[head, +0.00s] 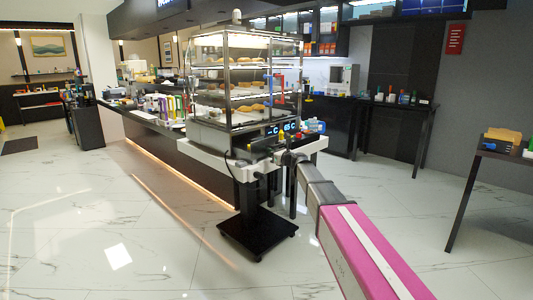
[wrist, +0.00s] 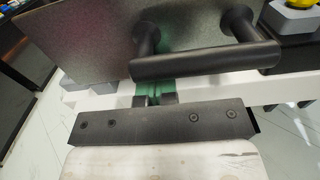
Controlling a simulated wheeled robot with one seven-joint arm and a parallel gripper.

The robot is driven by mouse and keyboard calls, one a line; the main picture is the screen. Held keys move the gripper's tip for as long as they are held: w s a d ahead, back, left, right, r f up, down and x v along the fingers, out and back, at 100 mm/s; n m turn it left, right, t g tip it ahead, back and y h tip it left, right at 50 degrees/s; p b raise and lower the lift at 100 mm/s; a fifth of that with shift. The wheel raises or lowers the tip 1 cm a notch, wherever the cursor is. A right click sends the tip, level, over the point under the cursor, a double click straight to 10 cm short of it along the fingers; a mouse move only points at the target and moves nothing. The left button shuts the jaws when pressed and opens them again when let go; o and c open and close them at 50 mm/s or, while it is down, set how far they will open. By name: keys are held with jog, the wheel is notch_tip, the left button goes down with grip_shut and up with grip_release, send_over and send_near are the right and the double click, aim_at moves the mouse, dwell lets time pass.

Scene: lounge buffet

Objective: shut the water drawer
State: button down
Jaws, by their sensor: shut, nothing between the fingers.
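The front panel of what looks like the water drawer (wrist: 85,42) fills the upper part of the wrist view, grey and tilted in the picture. A dark bar handle (wrist: 205,61) stands out from it on two round posts. My gripper (wrist: 154,92) is shut and empty, its fingertips just below the handle's left part in the picture. I cannot tell whether they touch the handle or panel. In the head view my gripper (head: 287,158) is at the base of the glass pastry cabinet (head: 237,120); my arm largely hides the drawer there. How far the drawer is open cannot be told.
The cabinet sits on a white-topped stand (head: 208,157) with a black wheeled foot (head: 258,236). A long dark counter (head: 165,148) runs behind left. A side table (head: 505,153) stands at right. The marble floor in front is clear.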

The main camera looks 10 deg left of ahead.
jog(key=shift+x, duration=3.65)
jog(key=shift+d, duration=0.1)
jog(key=shift+s+d, duration=0.1)
jog(key=v, duration=0.8)
jog(key=shift+s+d, duration=0.25)
jog(key=shift+s, duration=0.05)
